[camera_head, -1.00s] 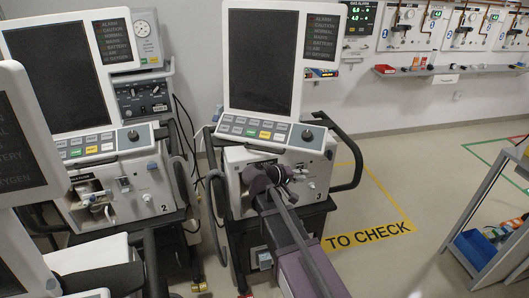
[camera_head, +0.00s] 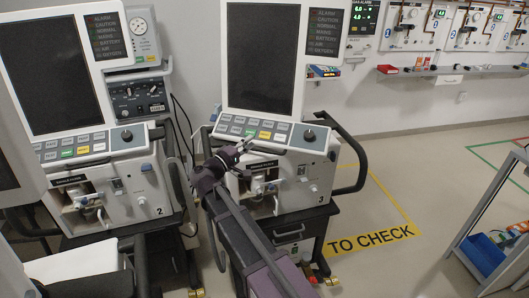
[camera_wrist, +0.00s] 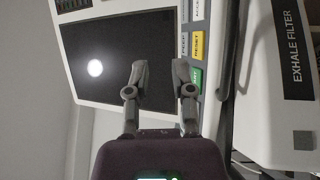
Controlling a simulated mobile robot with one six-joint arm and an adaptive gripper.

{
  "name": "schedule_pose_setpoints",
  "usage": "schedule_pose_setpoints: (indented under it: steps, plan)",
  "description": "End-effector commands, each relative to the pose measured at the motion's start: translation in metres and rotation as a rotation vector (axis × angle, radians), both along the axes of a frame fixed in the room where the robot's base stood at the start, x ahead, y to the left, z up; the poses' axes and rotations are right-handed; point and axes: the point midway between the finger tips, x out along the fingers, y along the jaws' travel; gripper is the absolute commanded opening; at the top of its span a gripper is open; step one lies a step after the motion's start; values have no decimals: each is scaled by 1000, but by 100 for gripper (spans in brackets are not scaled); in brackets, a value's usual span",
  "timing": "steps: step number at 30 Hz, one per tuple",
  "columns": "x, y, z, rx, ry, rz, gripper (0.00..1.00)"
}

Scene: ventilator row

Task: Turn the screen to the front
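The screen (camera_head: 263,60) of ventilator 3 is a dark panel in a white frame, upright above a row of keys (camera_head: 252,131). In the wrist view the screen (camera_wrist: 108,45) lies sideways with a bright reflection on it. My gripper (camera_head: 240,147) is at the lower left of this screen, in front of the keys and the body of ventilator 3 (camera_head: 310,170). In the wrist view its two fingers (camera_wrist: 161,76) are apart with nothing between them. They overlap the screen's lower part; I cannot tell whether they touch it.
Ventilator 2 (camera_head: 122,190) with its own screen (camera_head: 48,75) stands close on the left. A black side handle (camera_head: 355,165) curves out at the right of ventilator 3. A cart with blue bins (camera_head: 480,252) stands right.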

Motion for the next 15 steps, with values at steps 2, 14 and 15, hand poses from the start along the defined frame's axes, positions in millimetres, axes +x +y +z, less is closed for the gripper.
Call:
schedule_pose_setpoints:
  steps: [2,14,15]
  plan:
    - [0,0,-1,1,1,0,31]
    - [0,1,-18,1,2,1,31]
    - [0,1,-21,1,2,1,31]
